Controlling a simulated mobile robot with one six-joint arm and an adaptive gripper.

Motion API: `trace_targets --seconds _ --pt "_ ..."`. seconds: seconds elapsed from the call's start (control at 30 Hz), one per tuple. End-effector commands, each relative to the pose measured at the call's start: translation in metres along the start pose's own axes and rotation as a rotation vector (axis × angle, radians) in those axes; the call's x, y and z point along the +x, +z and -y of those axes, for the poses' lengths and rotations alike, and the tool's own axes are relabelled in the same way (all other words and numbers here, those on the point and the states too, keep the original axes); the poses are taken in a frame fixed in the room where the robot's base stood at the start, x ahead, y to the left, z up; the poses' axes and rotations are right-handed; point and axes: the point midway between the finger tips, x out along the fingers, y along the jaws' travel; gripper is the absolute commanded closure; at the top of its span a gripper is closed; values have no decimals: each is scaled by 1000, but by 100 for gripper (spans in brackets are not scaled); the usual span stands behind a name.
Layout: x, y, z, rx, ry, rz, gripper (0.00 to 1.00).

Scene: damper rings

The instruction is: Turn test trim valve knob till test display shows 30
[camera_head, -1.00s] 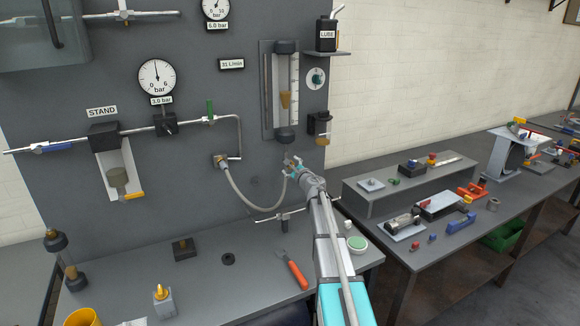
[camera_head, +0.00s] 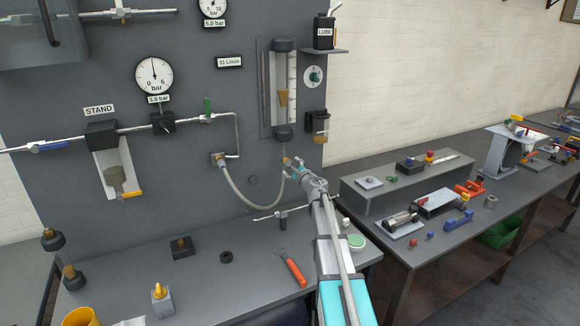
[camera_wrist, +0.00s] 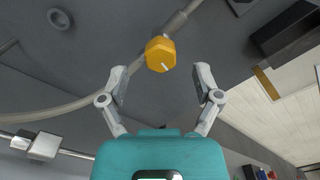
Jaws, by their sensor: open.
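The orange trim valve knob (camera_wrist: 160,54), a faceted knob with a white pointer line, sits ahead of my fingers in the wrist view, roughly centred between them. My gripper (camera_wrist: 160,80) is open, with a finger on each side and gaps to the knob. In the head view my gripper (camera_head: 293,166) is at the panel below the glass flow tube, and a small orange bit of the knob (camera_head: 285,160) shows by its fingers. The test display (camera_head: 229,62) on the panel appears to read 31 L/min.
A grey hose (camera_head: 243,199) curves close to my gripper's left. The flow tube (camera_head: 283,90) is above it. A T-shaped bar (camera_head: 283,216) stands below.

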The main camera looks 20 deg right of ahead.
Motion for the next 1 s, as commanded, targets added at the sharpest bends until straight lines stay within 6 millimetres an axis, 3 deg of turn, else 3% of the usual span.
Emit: trace_targets --seconds 0.5,1.0 --pt "-35 0 0 0 0 0 18" --pt "-36 0 0 0 0 0 18"
